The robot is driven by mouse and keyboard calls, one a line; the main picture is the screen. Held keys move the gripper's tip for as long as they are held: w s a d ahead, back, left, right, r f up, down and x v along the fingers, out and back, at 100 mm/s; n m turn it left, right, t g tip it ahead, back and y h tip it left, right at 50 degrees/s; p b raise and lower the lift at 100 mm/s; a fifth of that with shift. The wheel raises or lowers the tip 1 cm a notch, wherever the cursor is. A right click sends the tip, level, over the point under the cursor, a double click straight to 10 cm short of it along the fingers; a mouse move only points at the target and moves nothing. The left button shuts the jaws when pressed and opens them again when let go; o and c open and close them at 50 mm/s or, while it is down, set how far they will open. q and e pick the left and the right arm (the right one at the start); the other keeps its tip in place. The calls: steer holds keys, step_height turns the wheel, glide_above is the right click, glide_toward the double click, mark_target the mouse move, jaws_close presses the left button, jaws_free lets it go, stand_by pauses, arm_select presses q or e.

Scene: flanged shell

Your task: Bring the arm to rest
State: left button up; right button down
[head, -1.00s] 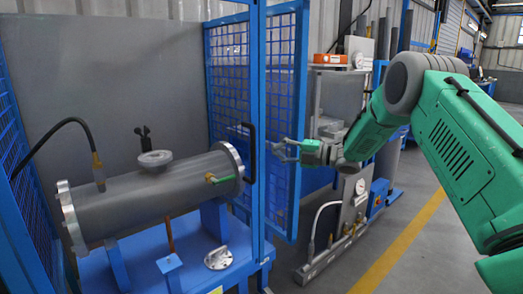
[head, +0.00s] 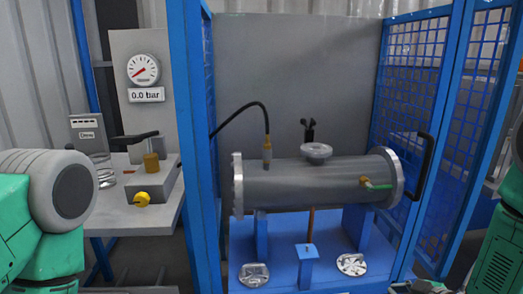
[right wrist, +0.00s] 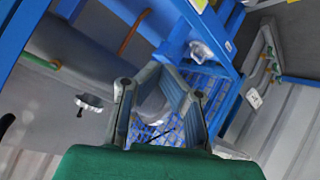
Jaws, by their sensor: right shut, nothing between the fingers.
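My right gripper (head: 422,287) shows only in part at the bottom edge of the head view, low and right of the flanged shell. In the right wrist view my right gripper (right wrist: 156,70) has its fingers meeting at the tips, shut and empty. The grey flanged shell (head: 300,188) lies level on blue supports, with a gauge hose, a top port and a green-handled valve. My right arm (head: 505,245) stands at the right edge. My left arm (head: 45,215) shows at the left edge; its gripper is out of view.
A blue mesh guard door (head: 450,150) with a black handle stands open right of the shell. Two round metal flanges (head: 254,274) (head: 352,264) lie on the blue bench. A side table (head: 140,215) holds a yellow-knobbed valve block (head: 142,198); a gauge (head: 143,70) reads near zero above it.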

steer(key=s+a+f+m+g+h, duration=0.1)
steer(key=s+a+f+m+g, duration=0.1)
steer(key=s, duration=0.9)
steer(key=s+a+f+m+g+h, duration=0.1)
steer(key=s+a+f+m+g, duration=0.1)
steer(key=s, duration=0.9)
steer(key=s+a+f+m+g+h, duration=0.1)
steer(key=s+f+m+g, duration=0.3)
steer(key=s, duration=0.7)
step_height(320, 180, down, 2)
steer(key=shift+a+f+g+h, duration=0.1)
steer(key=shift+a+g+h, duration=0.3)
steer(key=shift+g, duration=0.5)
